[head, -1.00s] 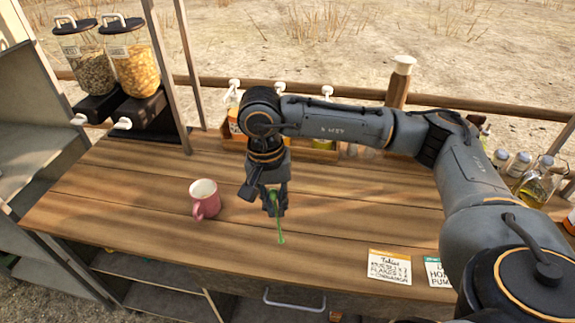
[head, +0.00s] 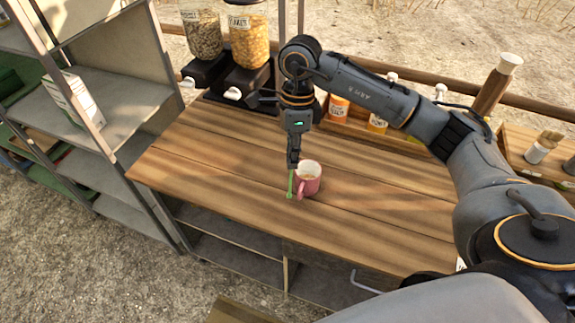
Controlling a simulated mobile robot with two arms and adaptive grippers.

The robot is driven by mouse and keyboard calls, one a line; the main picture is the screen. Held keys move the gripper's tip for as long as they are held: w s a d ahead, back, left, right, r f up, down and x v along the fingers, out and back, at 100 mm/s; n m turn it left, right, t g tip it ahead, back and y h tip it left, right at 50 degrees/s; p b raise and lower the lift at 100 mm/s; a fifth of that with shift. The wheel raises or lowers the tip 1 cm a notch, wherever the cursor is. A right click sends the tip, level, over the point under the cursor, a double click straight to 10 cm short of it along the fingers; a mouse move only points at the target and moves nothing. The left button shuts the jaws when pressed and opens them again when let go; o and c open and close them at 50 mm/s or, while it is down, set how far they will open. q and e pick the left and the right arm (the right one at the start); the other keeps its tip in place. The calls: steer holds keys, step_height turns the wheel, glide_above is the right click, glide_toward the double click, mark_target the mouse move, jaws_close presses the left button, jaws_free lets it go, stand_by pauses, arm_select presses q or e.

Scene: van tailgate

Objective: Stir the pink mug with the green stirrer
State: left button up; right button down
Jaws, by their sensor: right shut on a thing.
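The pink mug (head: 311,183) stands upright on the wooden counter (head: 400,215), with its handle toward the front. Some light brown content shows inside its rim. My right gripper (head: 293,162) points down just left of the mug and is shut on the green stirrer (head: 290,184). The stirrer hangs down beside the mug, outside its rim, with its lower tip close to the counter. I cannot tell whether the stirrer touches the mug or the counter. My left gripper is not in view.
Two dispensers (head: 247,40) stand at the back left of the counter. Orange-labelled jars (head: 338,108) stand in a rack behind the gripper. Grey shelving (head: 120,120) stands at the left. The counter's front left is clear.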

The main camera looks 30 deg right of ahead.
arm_select(q)
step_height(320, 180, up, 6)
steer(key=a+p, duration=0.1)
steer(key=p, duration=0.4)
arm_select(e)
steer(key=w+d+r+m+t, duration=0.2)
steer(key=d+m, duration=0.3)
steer(key=m, duration=0.4)
steer(key=w+d+r+m+t, duration=0.15)
steer(key=d+m, duration=0.35)
steer(key=m, duration=0.5)
arm_select(q)
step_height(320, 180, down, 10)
steer(key=b, duration=1)
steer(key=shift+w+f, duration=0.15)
arm_select(e)
steer(key=s+d+x, duration=0.1)
steer(key=s+x, duration=0.1)
steer(key=x, duration=1.1)
steer(key=shift+d+f, duration=0.2)
steer(key=shift+f, duration=0.45)
steer(key=shift+g, duration=0.25)
